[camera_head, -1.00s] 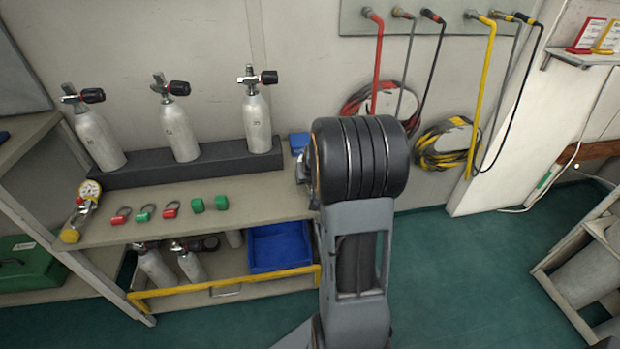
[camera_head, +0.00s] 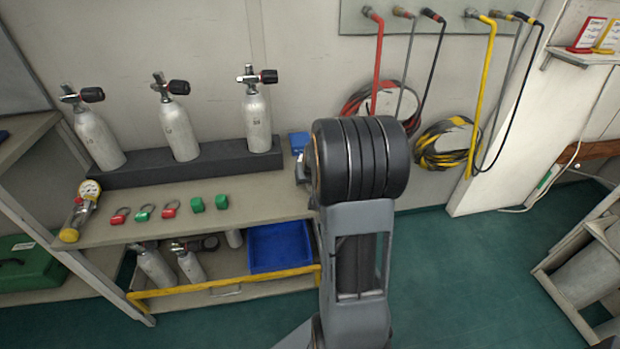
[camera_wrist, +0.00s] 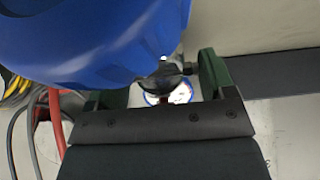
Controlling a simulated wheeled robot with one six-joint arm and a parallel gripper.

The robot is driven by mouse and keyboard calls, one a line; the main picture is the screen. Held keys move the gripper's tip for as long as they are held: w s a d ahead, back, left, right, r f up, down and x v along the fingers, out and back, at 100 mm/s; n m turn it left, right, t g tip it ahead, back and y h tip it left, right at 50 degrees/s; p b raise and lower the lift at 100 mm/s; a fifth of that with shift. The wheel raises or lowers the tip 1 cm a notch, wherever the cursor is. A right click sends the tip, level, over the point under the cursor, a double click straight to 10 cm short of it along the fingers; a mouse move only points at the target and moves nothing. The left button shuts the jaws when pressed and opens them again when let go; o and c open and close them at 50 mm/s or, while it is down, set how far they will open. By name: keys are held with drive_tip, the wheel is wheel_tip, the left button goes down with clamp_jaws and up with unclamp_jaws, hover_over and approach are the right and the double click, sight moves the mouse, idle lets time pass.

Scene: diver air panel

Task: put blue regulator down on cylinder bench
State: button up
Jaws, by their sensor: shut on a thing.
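The blue regulator (camera_wrist: 90,35) fills the upper left of the wrist view, very close to the camera. Its dark fitting (camera_wrist: 162,80) lies between the fingers of my gripper (camera_wrist: 160,88), which is shut on it. A white gauge face with coloured marks shows partly behind the fitting. In the head view a small blue part of the regulator (camera_head: 299,142) shows left of my arm, above the bench's right end.
Three grey cylinders (camera_head: 180,135) stand in a black rack (camera_head: 215,162) along the back. A blue bin (camera_head: 280,246) sits below.

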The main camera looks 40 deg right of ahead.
drive_tip(key=shift+f+b, duration=0.35)
drive_tip(key=shift+b, duration=0.05)
drive_tip(key=o, duration=1.1)
drive_tip(key=shift+c, duration=0.2)
drive_tip(key=shift+o, duration=1.1)
drive_tip(key=shift+f, duration=0.1)
drive_tip(key=p+v, duration=0.3)
drive_tip(key=v, duration=1.1)
drive_tip(key=shift+p, duration=0.4)
drive_tip(key=shift+a, duration=0.1)
